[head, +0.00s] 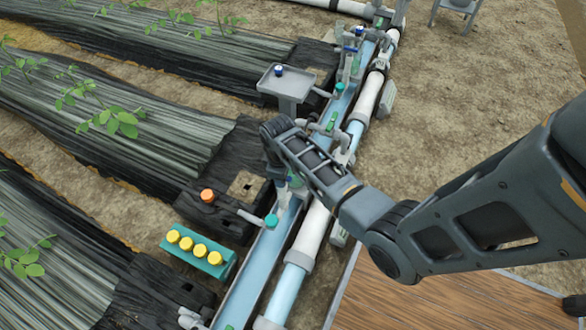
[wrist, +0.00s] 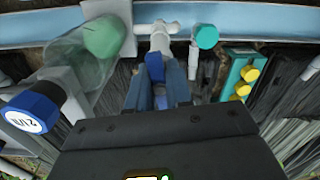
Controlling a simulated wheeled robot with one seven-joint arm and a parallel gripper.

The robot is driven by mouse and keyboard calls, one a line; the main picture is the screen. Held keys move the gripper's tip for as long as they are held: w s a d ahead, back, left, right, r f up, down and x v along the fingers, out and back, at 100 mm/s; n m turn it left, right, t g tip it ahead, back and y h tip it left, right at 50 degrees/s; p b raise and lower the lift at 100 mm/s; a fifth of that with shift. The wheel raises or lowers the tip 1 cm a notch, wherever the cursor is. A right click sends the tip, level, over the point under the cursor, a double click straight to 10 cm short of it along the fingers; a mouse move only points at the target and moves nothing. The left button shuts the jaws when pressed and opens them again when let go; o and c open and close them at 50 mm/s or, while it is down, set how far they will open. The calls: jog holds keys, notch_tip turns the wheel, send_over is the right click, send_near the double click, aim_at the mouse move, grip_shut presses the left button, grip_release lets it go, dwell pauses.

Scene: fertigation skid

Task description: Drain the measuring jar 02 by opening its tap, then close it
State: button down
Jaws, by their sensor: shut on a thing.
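In the wrist view my gripper (wrist: 157,92) is shut on the blue tap handle (wrist: 154,67). The handle sits below a white tap body (wrist: 157,38) in front of the blue channel. A clear jar (wrist: 78,62) lies just left of the tap in the picture, with a green part (wrist: 104,38) at one end. I cannot read a number on the jar, and I cannot tell its liquid level. In the head view my gripper (head: 287,190) reaches down at the pipe line, and my arm hides most of the jar and tap.
A blue cap (wrist: 29,110) with a white label is close at left. A teal knob (wrist: 206,37) is right of the tap. A teal rack (head: 215,268) holds several yellow-capped bottles. A grey tray stand (head: 290,85) stands farther along the white pipe (head: 312,235). Bare soil lies right.

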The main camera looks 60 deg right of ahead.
jog(key=n+p, duration=0.1)
jog(key=n, duration=0.3)
jog(key=shift+r, duration=0.15)
jog(key=n+p, duration=0.2)
jog(key=n, duration=0.2)
jog(key=shift+n, duration=0.3)
jog(key=n+p, duration=0.1)
jog(key=n, duration=0.3)
jog(key=shift+n, duration=0.4)
jog(key=n+p, duration=0.1)
jog(key=n, duration=0.3)
dwell(0.8)
jog(key=c, duration=0.9)
grip_release()
jog(key=shift+c, duration=0.2)
